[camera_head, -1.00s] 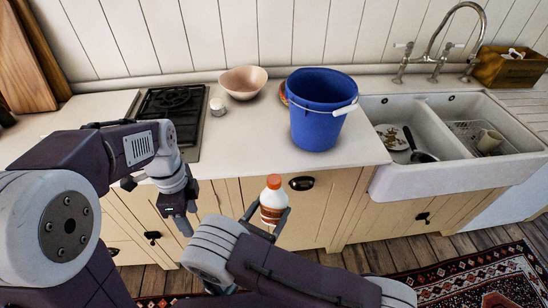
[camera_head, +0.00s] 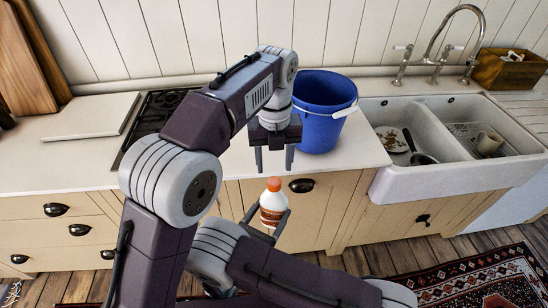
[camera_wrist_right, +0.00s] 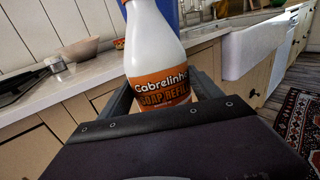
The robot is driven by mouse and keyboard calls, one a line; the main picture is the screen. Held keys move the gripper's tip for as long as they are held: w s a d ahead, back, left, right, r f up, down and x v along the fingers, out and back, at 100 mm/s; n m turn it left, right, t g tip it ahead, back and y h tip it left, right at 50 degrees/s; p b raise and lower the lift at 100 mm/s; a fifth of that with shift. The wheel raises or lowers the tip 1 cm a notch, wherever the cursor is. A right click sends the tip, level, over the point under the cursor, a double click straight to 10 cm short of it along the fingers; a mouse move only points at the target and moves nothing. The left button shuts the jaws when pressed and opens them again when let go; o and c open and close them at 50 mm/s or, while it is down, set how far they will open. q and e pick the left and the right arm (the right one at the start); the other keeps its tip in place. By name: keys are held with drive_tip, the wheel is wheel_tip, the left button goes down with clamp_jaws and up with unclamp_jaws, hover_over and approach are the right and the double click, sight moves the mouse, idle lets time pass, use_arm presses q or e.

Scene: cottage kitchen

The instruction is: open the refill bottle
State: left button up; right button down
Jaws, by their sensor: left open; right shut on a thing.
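The refill bottle (camera_head: 272,206) is white with an orange label and an orange cap (camera_head: 273,184), which is on it. It is upright in front of the counter. My right gripper (camera_head: 267,221) is shut on its body. In the right wrist view the bottle (camera_wrist_right: 155,50) stands between the fingers, its label reading "Soap Refill"; most of its cap is cut off by the top edge. My left gripper (camera_head: 274,163) is open and empty, pointing down just above the cap, its fingers apart and not touching it.
A blue bucket (camera_head: 318,115) stands on the counter (camera_head: 350,160) behind my left gripper. A white double sink (camera_head: 440,182) with dishes is at the right. My left arm hides part of the black hob (camera_head: 157,108). A pinkish bowl (camera_wrist_right: 78,50) shows in the wrist view.

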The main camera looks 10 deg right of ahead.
sight(274, 181)
use_arm(q)
wheel_tip(274, 181, down, 7)
drive_tip(key=shift+r, duration=0.15)
clamp_jaws()
drive_tip(key=n, duration=0.4)
drive_tip(key=shift+n, duration=0.4)
drive_tip(key=n, duration=0.9)
drive_tip(key=shift+n, duration=0.4)
drive_tip(key=n, duration=1.3)
drive_tip(key=shift+r, duration=0.1)
drive_tip(key=n, duration=1.3)
drive_tip(key=shift+w, duration=0.1)
drive_tip(key=n, duration=1.3)
drive_tip(key=shift+r+n, duration=0.1)
drive_tip(key=shift+n, duration=0.2)
